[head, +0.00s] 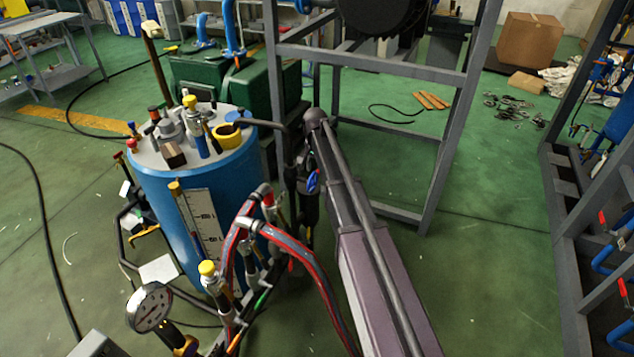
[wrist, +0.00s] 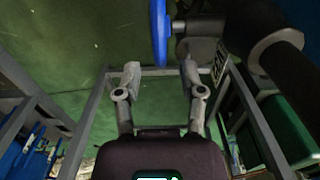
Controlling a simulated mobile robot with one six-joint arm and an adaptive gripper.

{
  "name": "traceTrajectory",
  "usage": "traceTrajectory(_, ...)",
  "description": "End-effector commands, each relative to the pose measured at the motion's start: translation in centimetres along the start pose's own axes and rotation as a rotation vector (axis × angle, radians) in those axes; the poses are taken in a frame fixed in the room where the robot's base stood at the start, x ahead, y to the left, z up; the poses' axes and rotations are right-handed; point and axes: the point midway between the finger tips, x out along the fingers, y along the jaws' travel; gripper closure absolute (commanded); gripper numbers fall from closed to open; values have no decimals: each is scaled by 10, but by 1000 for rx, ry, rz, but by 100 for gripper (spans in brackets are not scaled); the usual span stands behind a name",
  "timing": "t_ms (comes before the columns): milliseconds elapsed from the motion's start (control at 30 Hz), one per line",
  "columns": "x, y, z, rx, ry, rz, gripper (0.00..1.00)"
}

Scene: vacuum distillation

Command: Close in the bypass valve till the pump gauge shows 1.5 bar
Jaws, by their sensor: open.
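A blue handwheel (wrist: 159,30) shows edge-on at the top of the wrist view, on a dark stem and fitting (wrist: 197,35). I take it for the bypass valve, but no label confirms this. My gripper (wrist: 160,70) is open and empty. Its two fingers point toward the wheel, whose lower rim appears near the gap between the fingertips; I cannot tell the depth. In the head view a small blue part (head: 313,182) shows beside my arm, and my fingers are not clear there. A round white pressure gauge (head: 150,307) stands at lower left; its reading is too small to tell.
A blue tank (head: 160,205) with fittings on top stands left of my arm. Red and grey hoses (head: 300,262) loop close by my arm. A grey steel frame (head: 452,150) stands behind, and a rack (head: 570,240) is at right. Green floor between them is open.

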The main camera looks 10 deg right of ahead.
Motion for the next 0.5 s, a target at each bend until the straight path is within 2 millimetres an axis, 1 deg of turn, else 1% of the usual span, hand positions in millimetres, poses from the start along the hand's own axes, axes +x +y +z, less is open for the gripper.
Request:
traceTrajectory(33, 8, 0, 0, 0, 0, 0, 49)
traceTrajectory(100, 13, 0, 0, 0, 0, 0, 49)
traceTrajectory(300, 28, 0, 0, 0, 0, 0, 49)
traceTrajectory(500, 39, 0, 0, 0, 0, 0, 49)
